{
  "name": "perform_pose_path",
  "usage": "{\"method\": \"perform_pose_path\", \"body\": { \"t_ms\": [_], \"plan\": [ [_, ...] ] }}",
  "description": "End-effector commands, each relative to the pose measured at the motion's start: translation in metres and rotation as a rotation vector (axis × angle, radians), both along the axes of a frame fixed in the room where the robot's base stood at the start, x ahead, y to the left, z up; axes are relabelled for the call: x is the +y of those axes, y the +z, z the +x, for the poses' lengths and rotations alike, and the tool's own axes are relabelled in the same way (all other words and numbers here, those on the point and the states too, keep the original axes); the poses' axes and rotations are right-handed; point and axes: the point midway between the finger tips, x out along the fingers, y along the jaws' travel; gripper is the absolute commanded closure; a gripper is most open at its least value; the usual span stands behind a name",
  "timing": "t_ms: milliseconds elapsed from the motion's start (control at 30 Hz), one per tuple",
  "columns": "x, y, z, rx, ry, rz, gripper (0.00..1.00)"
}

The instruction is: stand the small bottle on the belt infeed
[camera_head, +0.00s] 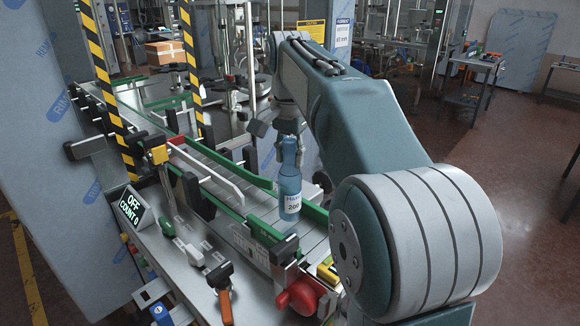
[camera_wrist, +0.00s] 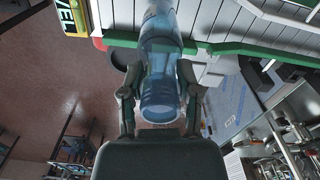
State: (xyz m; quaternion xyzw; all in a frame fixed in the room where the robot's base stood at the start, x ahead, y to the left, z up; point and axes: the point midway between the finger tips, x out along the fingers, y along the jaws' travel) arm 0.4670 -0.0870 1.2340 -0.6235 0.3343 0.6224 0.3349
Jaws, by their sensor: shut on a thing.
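The small bottle (camera_head: 290,187) is blue with a white label reading 200 and is upright in the head view. My gripper (camera_head: 290,133) comes from above and is shut on its upper part. In the wrist view the bottle (camera_wrist: 160,75) sits between the two fingers of my gripper (camera_wrist: 160,95). The bottle's base is over or on the near end of the belt infeed (camera_head: 312,232), between green guide rails; I cannot tell whether it touches the belt.
A sign reading OFF, COUNT 0 (camera_head: 132,208) stands left of the belt. Yellow-black striped posts (camera_head: 101,62) rise farther along. Open floor lies to the right.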

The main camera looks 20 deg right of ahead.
Motion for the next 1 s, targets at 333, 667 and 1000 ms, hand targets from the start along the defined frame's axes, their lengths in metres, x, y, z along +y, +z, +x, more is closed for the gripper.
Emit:
{"method": "perform_pose_path", "body": {
  "t_ms": [333,667,1000],
  "plan": [
    [0.0,-0.026,-0.002,0.001,0.0,0.0,1.0],
    [0.0,-0.028,-0.002,0.001,0.0,0.0,0.23],
    [0.0,-0.027,-0.002,0.001,0.001,0.0,0.23]
  ]
}}
